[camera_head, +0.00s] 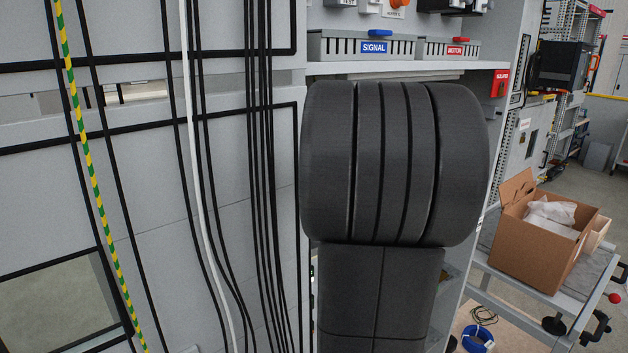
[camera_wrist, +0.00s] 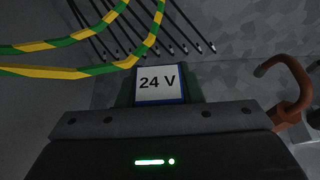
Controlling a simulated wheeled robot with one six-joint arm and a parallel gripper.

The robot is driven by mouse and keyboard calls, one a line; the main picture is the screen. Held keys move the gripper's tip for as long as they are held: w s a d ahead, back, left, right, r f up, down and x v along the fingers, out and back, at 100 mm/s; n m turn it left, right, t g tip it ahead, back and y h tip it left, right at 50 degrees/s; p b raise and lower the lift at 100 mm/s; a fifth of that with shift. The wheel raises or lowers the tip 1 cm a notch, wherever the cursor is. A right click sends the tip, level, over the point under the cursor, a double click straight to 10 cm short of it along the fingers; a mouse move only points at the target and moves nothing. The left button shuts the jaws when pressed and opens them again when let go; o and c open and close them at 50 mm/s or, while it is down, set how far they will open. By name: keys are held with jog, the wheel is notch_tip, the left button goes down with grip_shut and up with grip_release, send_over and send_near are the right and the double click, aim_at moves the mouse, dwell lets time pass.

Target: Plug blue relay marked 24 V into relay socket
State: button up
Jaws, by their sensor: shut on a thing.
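The blue relay (camera_wrist: 161,84) shows in the wrist view, with a white label reading 24 V facing the camera and a thin blue edge around it. My gripper (camera_wrist: 160,101) is shut on it; the relay sticks out just beyond the gripper's grey front edge. The fingertips are mostly hidden behind that edge. In the head view my arm's dark links fill the middle, and the gripper and relay are out of sight. I cannot make out the relay socket in either view.
Green-yellow cables (camera_wrist: 85,70) loop close to the relay's left, and several thin dark wires end just beyond it. An orange-brown hook-like part (camera_wrist: 291,90) is at the right. In the head view, a grey panel with black cables (camera_head: 200,150) stands left; a cart with a cardboard box (camera_head: 545,235) stands right.

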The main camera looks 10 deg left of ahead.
jog(key=shift+f+b, duration=0.6)
jog(key=shift+f, duration=0.6)
dwell(0.4)
jog(key=o, duration=1.1)
jog(key=shift+r, duration=0.1)
notch_tip(320, 180, up, 10)
jog(key=shift+f, duration=0.1)
